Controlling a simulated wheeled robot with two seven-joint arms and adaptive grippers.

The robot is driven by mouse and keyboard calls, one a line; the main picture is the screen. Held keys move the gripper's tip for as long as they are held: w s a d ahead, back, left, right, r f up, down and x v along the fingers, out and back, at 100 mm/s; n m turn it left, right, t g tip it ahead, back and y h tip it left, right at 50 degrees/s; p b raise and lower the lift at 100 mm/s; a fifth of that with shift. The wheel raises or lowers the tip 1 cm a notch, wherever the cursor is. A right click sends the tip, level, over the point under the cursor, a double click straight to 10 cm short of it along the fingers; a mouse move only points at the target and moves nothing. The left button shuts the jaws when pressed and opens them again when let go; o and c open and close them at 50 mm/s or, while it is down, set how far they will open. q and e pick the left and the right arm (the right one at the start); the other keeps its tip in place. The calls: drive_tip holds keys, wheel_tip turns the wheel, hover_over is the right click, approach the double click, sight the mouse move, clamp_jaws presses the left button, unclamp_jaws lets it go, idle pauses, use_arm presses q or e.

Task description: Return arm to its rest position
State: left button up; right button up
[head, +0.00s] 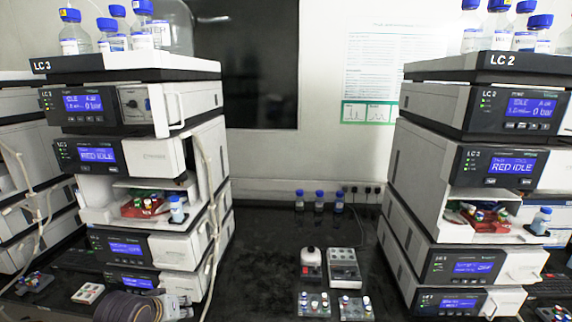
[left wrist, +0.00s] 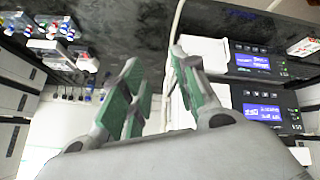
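My left gripper (head: 178,306) shows low in the head view, in front of the lowest units of the LC 3 stack (head: 132,248). In the left wrist view, which looks upside down, its green-padded fingers (left wrist: 158,90) stand apart with nothing between them. Beyond them show the stack's unit fronts with blue screens (left wrist: 262,112) and the dark bench. I cannot tell whether the fingers touch the stack. My right gripper is in neither view.
The LC 2 stack (head: 455,243) stands at right. Between the stacks, the dark bench (head: 255,270) holds a small mixer (head: 311,264), a grey device (head: 344,268), vial racks (head: 314,304) and blue-capped bottles (head: 319,201). Bottles (head: 73,35) stand atop LC 3.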

use_arm(q)
drive_tip(key=s+d+f+m+g, duration=0.25)
drive_tip(key=s+f, duration=0.25)
drive_tip(key=s, duration=0.4)
drive_tip(key=s+d+f+m+g, duration=0.2)
drive_tip(key=s+d+f+m, duration=0.15)
drive_tip(key=s+f, duration=0.45)
drive_tip(key=s+f+g+b, duration=0.1)
drive_tip(key=s+f, duration=0.1)
drive_tip(key=f, duration=1.4)
drive_tip(key=s+f+b, duration=0.1)
drive_tip(key=s+f, duration=0.2)
drive_tip(key=f, duration=1.4)
drive_tip(key=s+a+f+b, duration=0.1)
drive_tip(key=s+f, duration=1)
drive_tip(key=s+a+f+g+b, duration=0.1)
drive_tip(key=s+a+f, duration=0.1)
drive_tip(key=s+f, duration=0.8)
drive_tip(key=shift+s+a+f, duration=0.3)
drive_tip(key=shift+s+f, duration=0.1)
drive_tip(key=shift+s, duration=0.1)
